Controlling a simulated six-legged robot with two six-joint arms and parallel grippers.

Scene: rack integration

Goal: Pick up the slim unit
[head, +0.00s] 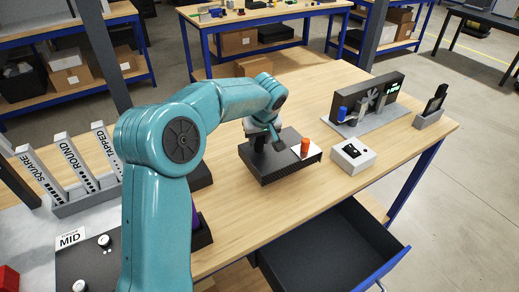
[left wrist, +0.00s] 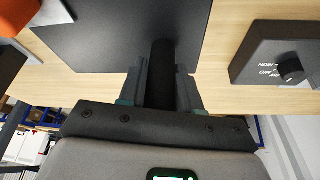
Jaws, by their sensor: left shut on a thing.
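The slim unit looks like a flat black box with a perforated front edge (head: 290,170), in the middle of the wooden bench. My left gripper (head: 268,140) is over its back left part, reaching down from the arm. In the left wrist view the gripper (left wrist: 163,92) is shut around a dark round handle (left wrist: 162,62) at the edge of a flat black plate (left wrist: 115,32), which seems to be the unit. I cannot tell whether the unit is clear of the bench. My right gripper is not in view.
An orange cylinder (head: 304,147) stands at the unit's right end. A white box (head: 352,156) and a dark test stand (head: 370,103) are to the right. An open drawer (head: 330,250) juts out in front. Labelled holders (head: 85,195) stand at left. A dial box (left wrist: 285,55) shows at the wrist view's right.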

